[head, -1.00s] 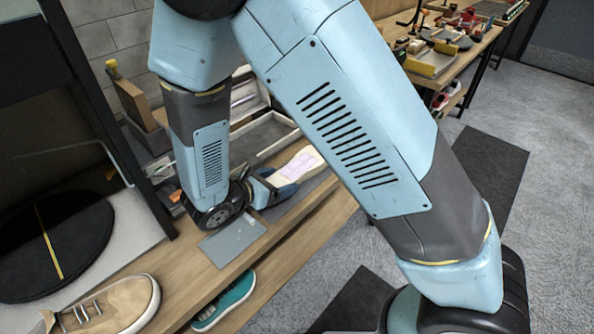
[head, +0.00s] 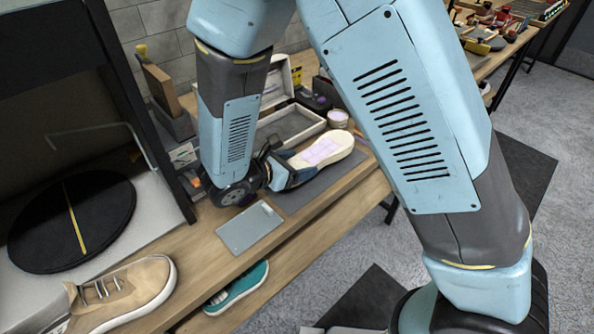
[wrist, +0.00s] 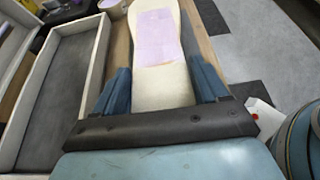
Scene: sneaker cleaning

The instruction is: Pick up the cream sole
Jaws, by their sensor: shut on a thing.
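The cream sole (head: 333,147) has a pale lilac patch across its middle. In the head view it lies over a grey mat on the workbench, and I cannot tell whether it touches the mat. My gripper (head: 284,171) is at its near end. In the wrist view the sole (wrist: 160,88) runs away from me between the two blue fingers of my gripper (wrist: 161,90), one along each side. The gripper is shut on the sole. The sole's near end is hidden behind the dark gripper body.
A shallow grey-lined tray (head: 290,127) sits behind the sole, with a small round jar (head: 338,118) near it. A flat grey plate (head: 250,228) lies in front. A tan sneaker (head: 122,292) is front left, beside a black turntable (head: 72,222). A teal shoe (head: 238,287) sits lower.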

